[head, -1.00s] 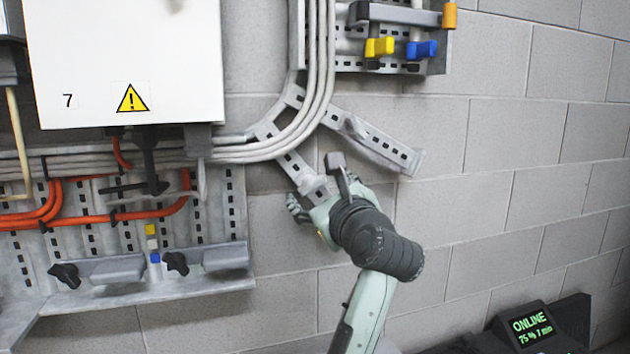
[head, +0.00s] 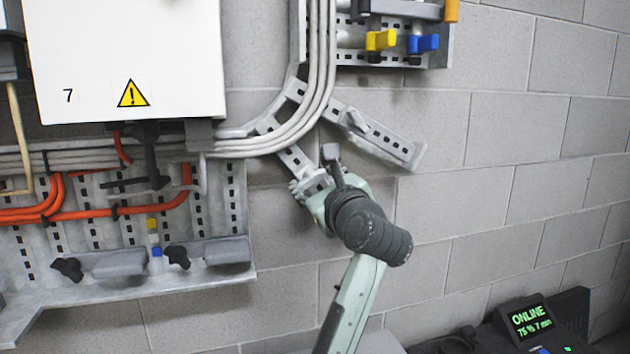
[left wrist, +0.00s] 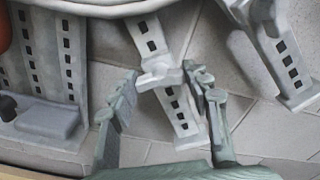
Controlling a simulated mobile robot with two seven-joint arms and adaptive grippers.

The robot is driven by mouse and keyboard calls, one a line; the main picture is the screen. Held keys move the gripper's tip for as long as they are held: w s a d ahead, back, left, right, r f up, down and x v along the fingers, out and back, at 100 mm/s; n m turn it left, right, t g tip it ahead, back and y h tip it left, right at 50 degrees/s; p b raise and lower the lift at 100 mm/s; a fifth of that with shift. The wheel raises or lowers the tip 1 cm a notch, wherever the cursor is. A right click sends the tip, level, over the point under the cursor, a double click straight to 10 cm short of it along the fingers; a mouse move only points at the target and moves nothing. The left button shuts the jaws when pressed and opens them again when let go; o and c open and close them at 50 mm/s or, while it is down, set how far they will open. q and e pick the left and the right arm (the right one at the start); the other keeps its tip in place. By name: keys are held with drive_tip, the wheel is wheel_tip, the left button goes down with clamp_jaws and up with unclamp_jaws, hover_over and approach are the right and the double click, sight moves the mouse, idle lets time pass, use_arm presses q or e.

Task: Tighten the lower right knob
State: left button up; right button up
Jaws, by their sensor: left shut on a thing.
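My left gripper (head: 308,190) is at the lower end of a slotted grey strut (head: 293,158) on the wall, below the bend of the grey cables. In the head view the gripper hides this knob. A second slotted strut (head: 385,143) runs down to the right, with a grey knob (head: 354,119) on it. My right gripper is not in view.
A white cabinet (head: 125,60) hangs at the upper left. Orange cables (head: 130,212) and a ledge with black knobs (head: 178,256) lie below it. Yellow (head: 381,40) and blue (head: 424,44) handles are at the top. The block wall at right is bare.

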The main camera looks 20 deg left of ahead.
use_arm(q)
drive_tip(key=shift+m, duration=0.3)
drive_tip(key=m, duration=0.3)
drive_tip(key=shift+m, duration=0.3)
drive_tip(key=m, duration=0.3)
drive_tip(key=shift+d+m, duration=0.1)
drive_tip(key=shift+m, duration=0.3)
drive_tip(key=m, duration=0.3)
drive_tip(key=shift+w, duration=0.1)
drive_tip(key=shift+m, duration=2.1)
drive_tip(key=o, duration=1.2)
drive_tip(key=shift+c, duration=0.2)
drive_tip(key=shift+d, duration=0.15)
drive_tip(key=v, duration=1.2)
